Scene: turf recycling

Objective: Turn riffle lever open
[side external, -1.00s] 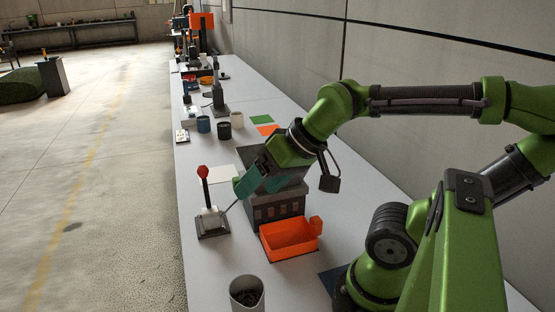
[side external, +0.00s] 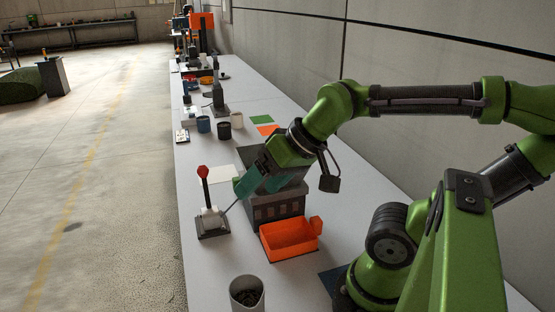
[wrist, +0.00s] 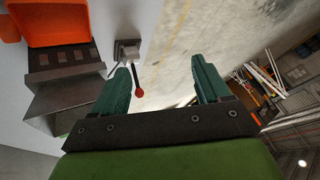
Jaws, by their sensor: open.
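A lever (side external: 204,188) with a red knob and dark stem stands upright on a small grey base at the bench's left edge. In the wrist view, its red knob (wrist: 140,93) appears between my fingers, closer to the left one. My gripper (side external: 254,185) is open and empty, to the right of the lever, above the left side of a grey slotted box (side external: 277,207). The fingers also show spread in the wrist view (wrist: 160,66). No contact with the lever is visible. A thin rod reaches from the box's side toward the lever base.
An orange bin (side external: 289,240) sits in front of the slotted box. A pale cup (side external: 246,293) with dark contents stands at the front. Dark and pale cups (side external: 224,131) stand farther back. The floor drops away left of the bench.

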